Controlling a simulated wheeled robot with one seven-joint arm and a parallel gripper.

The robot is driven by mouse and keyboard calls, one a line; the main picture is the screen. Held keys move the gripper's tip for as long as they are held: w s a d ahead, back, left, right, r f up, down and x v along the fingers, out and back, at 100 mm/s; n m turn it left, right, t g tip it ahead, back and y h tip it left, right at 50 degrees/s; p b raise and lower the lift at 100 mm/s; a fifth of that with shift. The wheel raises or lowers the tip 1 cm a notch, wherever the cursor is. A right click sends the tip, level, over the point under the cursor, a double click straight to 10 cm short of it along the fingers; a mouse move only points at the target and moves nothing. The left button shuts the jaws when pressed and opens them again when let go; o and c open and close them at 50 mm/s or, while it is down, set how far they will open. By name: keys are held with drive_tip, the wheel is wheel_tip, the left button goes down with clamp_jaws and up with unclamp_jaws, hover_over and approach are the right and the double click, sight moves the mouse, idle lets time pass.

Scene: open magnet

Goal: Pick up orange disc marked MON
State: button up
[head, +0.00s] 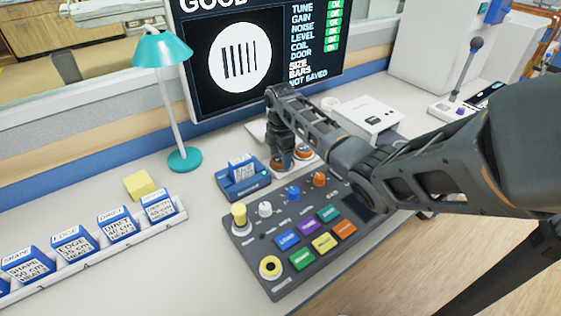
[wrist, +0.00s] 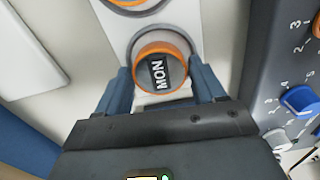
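The orange disc marked MON (wrist: 160,72) has a dark top with a white label and sits on a pale holder strip, seen in the wrist view. My gripper (wrist: 160,80) has one finger on each side of it, with small gaps appearing between fingers and disc. In the head view my gripper (head: 281,160) points down at the holder behind the control panel, and the disc is partly hidden by the fingers. A second orange disc (wrist: 135,3) lies beyond it on the same strip, also seen in the head view (head: 303,153).
The dark control panel (head: 250,253) with knobs and coloured buttons is close beside the discs. A blue block on a dock (head: 243,180) stands to the left. A teal lamp (head: 184,160), a screen (head: 240,60) and a white device (head: 372,118) stand around.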

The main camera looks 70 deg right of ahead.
drive_tip(key=c, duration=0.7)
